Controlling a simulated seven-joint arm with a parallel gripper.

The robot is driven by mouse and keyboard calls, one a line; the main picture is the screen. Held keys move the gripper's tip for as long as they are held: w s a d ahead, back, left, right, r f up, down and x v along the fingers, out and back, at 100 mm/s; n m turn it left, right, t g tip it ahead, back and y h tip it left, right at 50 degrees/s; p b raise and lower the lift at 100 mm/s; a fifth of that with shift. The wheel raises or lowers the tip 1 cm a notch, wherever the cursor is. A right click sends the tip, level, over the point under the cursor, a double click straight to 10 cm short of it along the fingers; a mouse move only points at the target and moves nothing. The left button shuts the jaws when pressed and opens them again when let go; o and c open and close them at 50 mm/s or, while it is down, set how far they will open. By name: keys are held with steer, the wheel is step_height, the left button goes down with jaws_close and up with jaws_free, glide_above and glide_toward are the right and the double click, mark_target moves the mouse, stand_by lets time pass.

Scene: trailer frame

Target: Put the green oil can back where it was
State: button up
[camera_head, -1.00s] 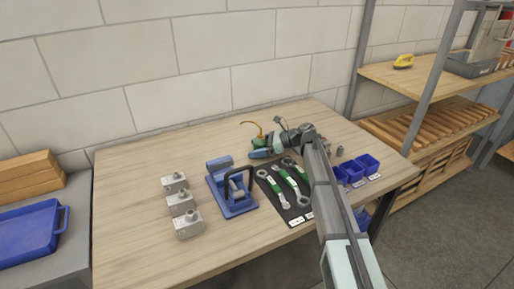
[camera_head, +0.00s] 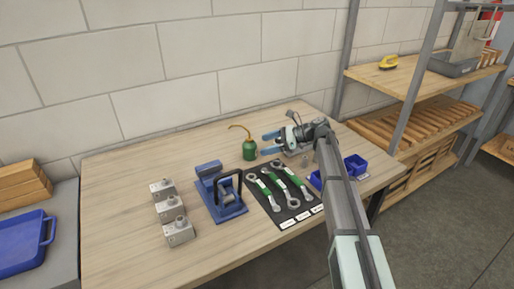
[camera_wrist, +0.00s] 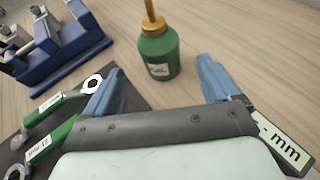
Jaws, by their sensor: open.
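The green oil can (camera_head: 249,150), with a long thin brass spout, stands upright on the wooden workbench (camera_head: 130,230) near its back edge. My gripper (camera_head: 267,143) is open and empty, just right of the can, with its blue fingers pointing toward it. In the wrist view the can (camera_wrist: 159,56) stands ahead of the open fingers (camera_wrist: 157,72), between their lines, with bare wood around its base. No finger appears to touch it. The can's label faces the wrist camera, and the top of its spout is cut off there.
A blue fixture (camera_head: 222,203) stands in front of the can, with several grey metal blocks (camera_head: 168,212) to its left. Green-handled wrenches (camera_head: 270,190) lie on a dark mat. Blue bins (camera_head: 355,164) are at the right.

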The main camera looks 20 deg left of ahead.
steer(key=shift+v, duration=1.3)
